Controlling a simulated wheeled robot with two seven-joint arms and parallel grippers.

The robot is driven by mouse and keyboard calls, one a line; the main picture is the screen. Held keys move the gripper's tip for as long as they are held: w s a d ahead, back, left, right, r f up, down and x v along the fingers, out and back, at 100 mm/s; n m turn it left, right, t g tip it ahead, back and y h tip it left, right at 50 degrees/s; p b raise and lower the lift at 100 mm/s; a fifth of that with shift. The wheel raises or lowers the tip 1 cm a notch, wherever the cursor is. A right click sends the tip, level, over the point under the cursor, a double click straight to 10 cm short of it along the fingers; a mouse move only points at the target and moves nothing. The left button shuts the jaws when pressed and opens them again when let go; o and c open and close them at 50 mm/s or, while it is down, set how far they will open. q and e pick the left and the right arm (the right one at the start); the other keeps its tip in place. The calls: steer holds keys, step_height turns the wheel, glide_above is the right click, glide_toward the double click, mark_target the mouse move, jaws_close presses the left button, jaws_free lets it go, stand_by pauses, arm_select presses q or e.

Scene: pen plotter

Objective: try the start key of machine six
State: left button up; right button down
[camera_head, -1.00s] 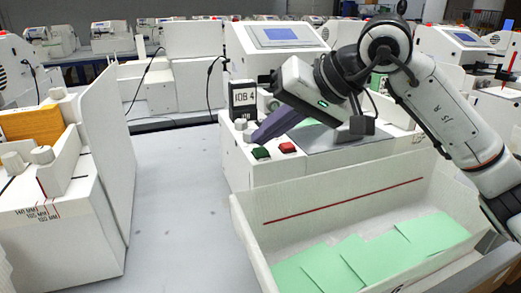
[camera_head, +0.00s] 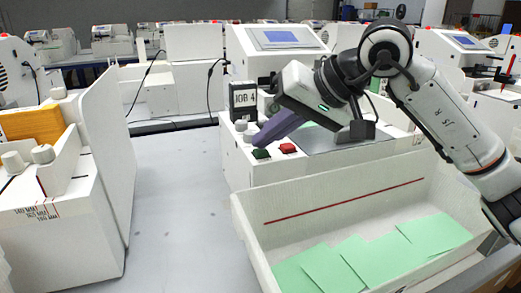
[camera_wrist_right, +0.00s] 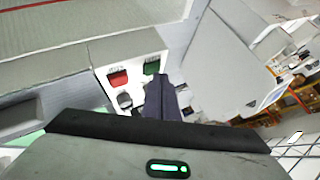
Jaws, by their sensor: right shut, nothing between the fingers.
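The plotter in front of me (camera_head: 240,172) is a white machine with a green key (camera_head: 261,154) and a red key (camera_head: 287,148) on its front corner. I cannot read a machine number on it. My right gripper (camera_head: 257,142) is shut and empty, its dark purple fingers pointing down to the left, with the tips close above and behind the green key. The right wrist view shows the fingertips (camera_wrist_right: 158,82) right beside the green key (camera_wrist_right: 152,67), with the red key (camera_wrist_right: 118,79) to the left. I cannot tell whether they touch. My left gripper is out of view.
A "JOB 4" card (camera_head: 243,99) and a pale knob (camera_head: 241,125) stand beside the fingers. An open white tray (camera_head: 340,197) holds green sheets (camera_head: 335,264). Another white machine (camera_head: 60,220) stands left. The grey tabletop (camera_head: 180,190) between is clear.

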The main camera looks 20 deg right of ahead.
mark_target(267, 151)
steer(key=shift+s+a+f, duration=0.15)
steer(key=shift+a+f, duration=0.1)
steer(key=shift+f, duration=0.2)
steer(key=shift+r, duration=0.15)
steer(key=shift+w+d+r+p, duration=0.25)
steer(key=shift+w+r+p, duration=0.2)
steer(key=shift+p, duration=0.1)
steer(key=shift+r, duration=0.2)
steer(key=shift+d+r, duration=0.1)
steer(key=shift+r, duration=0.1)
step_height(267, 151, up, 5)
steer(key=p, duration=0.4)
steer(key=shift+f, duration=0.1)
steer(key=shift+f, duration=0.1)
